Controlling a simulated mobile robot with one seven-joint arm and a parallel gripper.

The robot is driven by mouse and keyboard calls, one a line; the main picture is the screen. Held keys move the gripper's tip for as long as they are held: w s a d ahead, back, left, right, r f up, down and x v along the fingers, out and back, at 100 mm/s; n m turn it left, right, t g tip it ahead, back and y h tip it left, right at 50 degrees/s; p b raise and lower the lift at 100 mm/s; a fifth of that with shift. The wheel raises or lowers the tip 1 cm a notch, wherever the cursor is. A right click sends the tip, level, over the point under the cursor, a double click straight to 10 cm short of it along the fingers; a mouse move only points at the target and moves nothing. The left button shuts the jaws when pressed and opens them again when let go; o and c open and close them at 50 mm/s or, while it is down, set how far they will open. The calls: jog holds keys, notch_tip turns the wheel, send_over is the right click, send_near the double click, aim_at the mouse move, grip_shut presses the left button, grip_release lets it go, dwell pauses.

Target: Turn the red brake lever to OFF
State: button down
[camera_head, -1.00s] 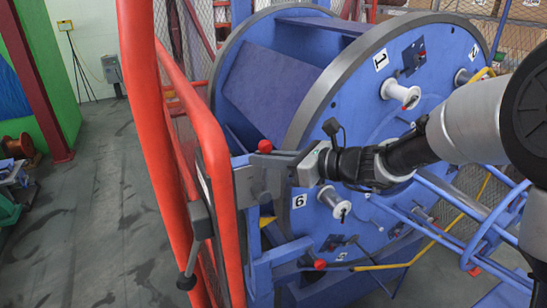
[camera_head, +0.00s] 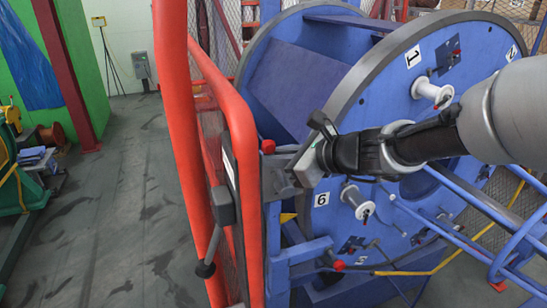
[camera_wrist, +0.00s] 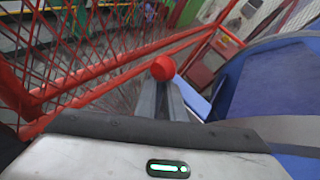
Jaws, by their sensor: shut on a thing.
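The red brake lever (camera_head: 268,146) shows as a red ball knob beside the red guard rail, in front of the big blue drum. My gripper (camera_head: 277,172) reaches in from the right, and its fingers are shut at the lever just below the knob. In the wrist view the red knob of the lever (camera_wrist: 163,68) stands just beyond the narrow grey fingers of my gripper (camera_wrist: 167,100). The fingers hide the lever's shaft. No OFF marking can be read.
The red tubular guard rail (camera_head: 240,150) with mesh stands close to the left of my gripper. The blue drum (camera_head: 395,90) with numbered bobbin places is behind and right. Blue bars (camera_head: 470,215) run at the lower right.

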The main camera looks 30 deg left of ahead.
jog(key=c, duration=2.1)
grip_release()
jog(key=v, duration=1.7)
jog(key=shift+d+r+p, duration=0.15)
jog(key=shift+p, duration=0.15)
jog(key=s+d+f+n+t+h+p, duration=0.1)
jog(key=s+d+n+h, duration=0.3)
jog(key=d, duration=0.5)
jog(key=s+d+f+n+t+h+p, duration=0.1)
jog(key=s+d+n+h, duration=0.3)
jog(key=d+n, duration=0.3)
jog(key=s+d+f+n+t+h+p, duration=0.1)
jog(key=s+d+n+h, duration=0.3)
jog(key=d, duration=0.9)
jog(key=shift+f+n+h+p, duration=0.4)
jog(key=shift+f+n+h, duration=0.1)
jog(key=shift+n, duration=0.4)
